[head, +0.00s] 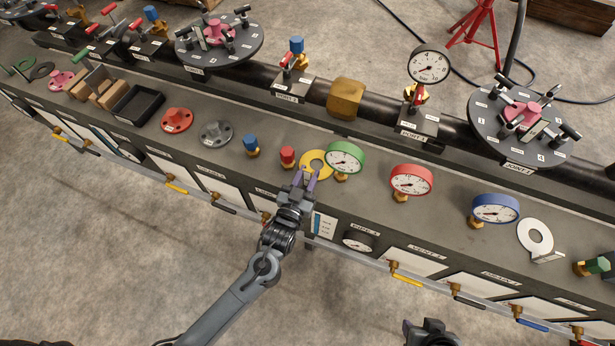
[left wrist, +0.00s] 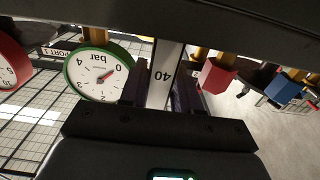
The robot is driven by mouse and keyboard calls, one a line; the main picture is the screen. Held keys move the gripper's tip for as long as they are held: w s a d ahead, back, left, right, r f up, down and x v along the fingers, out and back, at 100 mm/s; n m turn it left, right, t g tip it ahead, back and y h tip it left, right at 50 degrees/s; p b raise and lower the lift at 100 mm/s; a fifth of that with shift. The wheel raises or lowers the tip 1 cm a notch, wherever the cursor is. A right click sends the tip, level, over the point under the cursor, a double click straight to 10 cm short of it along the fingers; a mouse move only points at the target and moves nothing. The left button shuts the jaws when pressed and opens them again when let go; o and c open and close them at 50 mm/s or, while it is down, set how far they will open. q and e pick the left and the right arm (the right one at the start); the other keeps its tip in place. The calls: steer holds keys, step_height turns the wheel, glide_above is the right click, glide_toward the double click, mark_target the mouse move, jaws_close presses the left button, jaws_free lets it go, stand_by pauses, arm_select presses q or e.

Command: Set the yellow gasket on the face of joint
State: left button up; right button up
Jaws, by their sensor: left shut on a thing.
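The yellow gasket (head: 313,161) is a flat ring at the front bench, between the red-capped fitting and the green gauge. My left gripper (head: 305,180) is at its near edge, shut on its tab. In the left wrist view a pale strip marked 40 (left wrist: 163,75) stands between the fingers; the ring itself is not clear there. I cannot tell whether the gasket touches the bench. Two dark joint discs with clamps and pink centres sit on the pipe, one at right (head: 535,122) and one at upper left (head: 218,42). My right gripper (head: 430,331) is at the bottom edge, fingers unclear.
The green gauge (head: 344,159) stands close right of the gasket, also near the fingers in the left wrist view (left wrist: 99,73). A red-capped fitting (head: 288,156) is close left.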

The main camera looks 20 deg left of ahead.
arm_select(q)
steer(key=shift+f, duration=0.1)
steer(key=o, duration=1)
steer(key=shift+o, duration=0.2)
